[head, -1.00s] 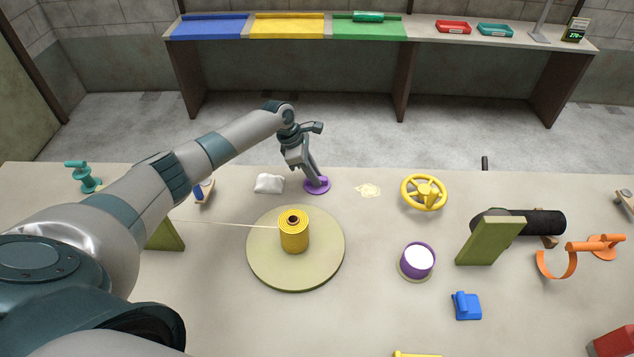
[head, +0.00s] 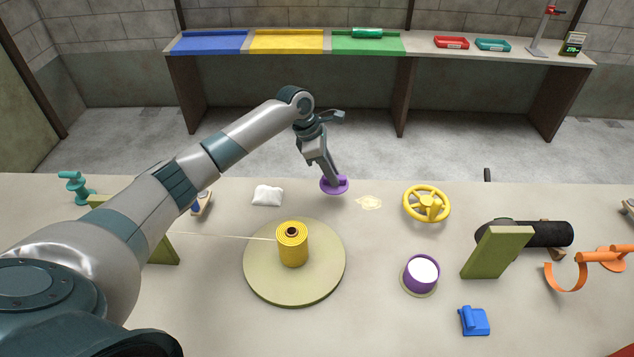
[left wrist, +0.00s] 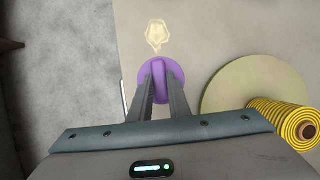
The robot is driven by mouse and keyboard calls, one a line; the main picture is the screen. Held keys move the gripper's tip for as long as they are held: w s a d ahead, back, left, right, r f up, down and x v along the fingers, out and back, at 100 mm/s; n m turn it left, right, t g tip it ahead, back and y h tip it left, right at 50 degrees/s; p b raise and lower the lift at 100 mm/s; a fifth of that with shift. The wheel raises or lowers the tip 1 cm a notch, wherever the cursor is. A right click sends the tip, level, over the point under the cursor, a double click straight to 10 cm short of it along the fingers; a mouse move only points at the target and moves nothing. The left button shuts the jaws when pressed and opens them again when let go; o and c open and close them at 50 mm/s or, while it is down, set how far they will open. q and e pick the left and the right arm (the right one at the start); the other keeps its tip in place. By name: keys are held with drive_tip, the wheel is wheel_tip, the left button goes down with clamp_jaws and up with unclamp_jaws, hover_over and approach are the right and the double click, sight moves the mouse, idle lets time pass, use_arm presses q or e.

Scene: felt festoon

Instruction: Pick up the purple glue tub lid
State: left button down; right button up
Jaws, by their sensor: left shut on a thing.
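The purple glue tub lid (head: 334,186) is a flat disc with a raised bar across it, near the back edge of the table. My left gripper (head: 331,180) is shut on the bar of the lid. In the left wrist view the lid (left wrist: 173,71) sits between the two fingertips (left wrist: 161,84). I cannot tell for sure how far it is above the table. The purple glue tub (head: 421,273), open with white inside, stands on the table to the right of the round mat. My right gripper is not in view.
A yellow roll (head: 292,245) stands on a round pale green board (head: 292,290). A white pouch (head: 267,195), a pale yellow patch (head: 369,202) and a yellow handwheel (head: 427,204) are near the lid. A green slanted block (head: 497,252) and a blue piece (head: 473,321) are further right.

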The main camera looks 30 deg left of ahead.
use_arm(q)
drive_tip(key=d+r+b, duration=0.1)
drive_tip(key=d+r, duration=0.3)
drive_tip(key=d, duration=0.2)
drive_tip(key=shift+w+d+b, duration=0.2)
drive_tip(key=shift+w+b, duration=0.15)
drive_tip(key=shift+w, duration=0.1)
